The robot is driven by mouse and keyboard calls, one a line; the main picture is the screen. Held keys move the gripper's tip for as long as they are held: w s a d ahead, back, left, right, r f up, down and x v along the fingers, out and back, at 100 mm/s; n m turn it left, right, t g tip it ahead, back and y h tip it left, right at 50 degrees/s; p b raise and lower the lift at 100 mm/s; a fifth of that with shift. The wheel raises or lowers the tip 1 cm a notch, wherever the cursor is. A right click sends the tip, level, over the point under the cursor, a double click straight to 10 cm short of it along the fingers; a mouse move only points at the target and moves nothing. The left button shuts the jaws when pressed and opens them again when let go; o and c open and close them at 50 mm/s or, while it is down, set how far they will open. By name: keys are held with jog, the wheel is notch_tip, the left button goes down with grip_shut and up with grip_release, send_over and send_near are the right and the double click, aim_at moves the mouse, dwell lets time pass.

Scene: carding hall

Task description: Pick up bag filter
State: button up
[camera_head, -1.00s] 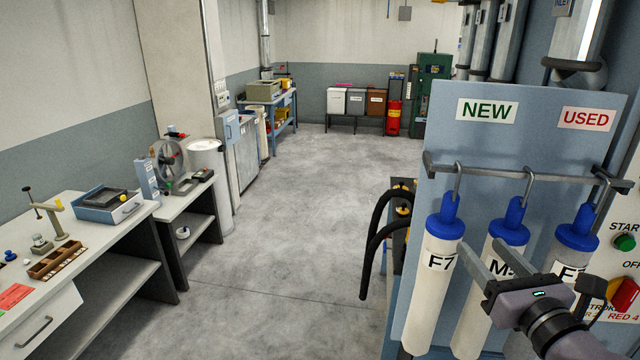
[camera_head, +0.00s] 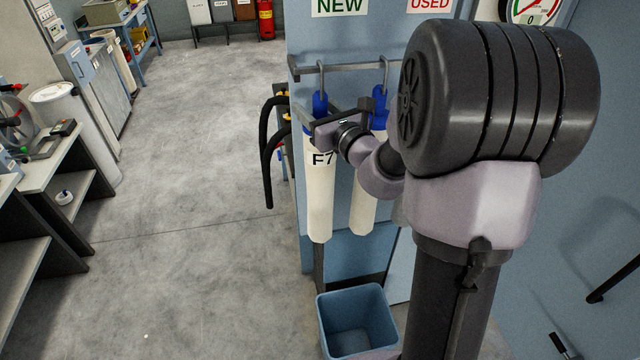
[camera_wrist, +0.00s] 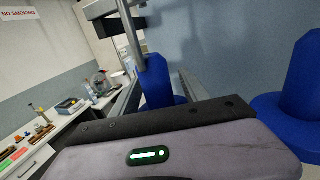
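A white bag filter marked F7 (camera_head: 320,200) with a blue top hangs from a hook on the rail under the NEW sign. A second white bag filter (camera_head: 363,208) hangs to its right, partly covered by my arm. My gripper (camera_head: 318,110) is at the blue top of the F7 filter. In the wrist view, that blue top (camera_wrist: 157,82) stands between the spread fingers of my gripper (camera_wrist: 160,74), with no clear grip on it. Another blue top (camera_wrist: 308,80) is at the right, outside the fingers. Any filter farther right is hidden by my arm.
The hanging rail (camera_head: 310,69) and a hook are close to my fingers. A blue bin (camera_head: 330,325) stands on the floor below. Black hoses (camera_head: 266,150) curve at the left of the blue panel. The floor at the left is open, with benches beyond.

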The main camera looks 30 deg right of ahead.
grip_shut()
dwell(1.3)
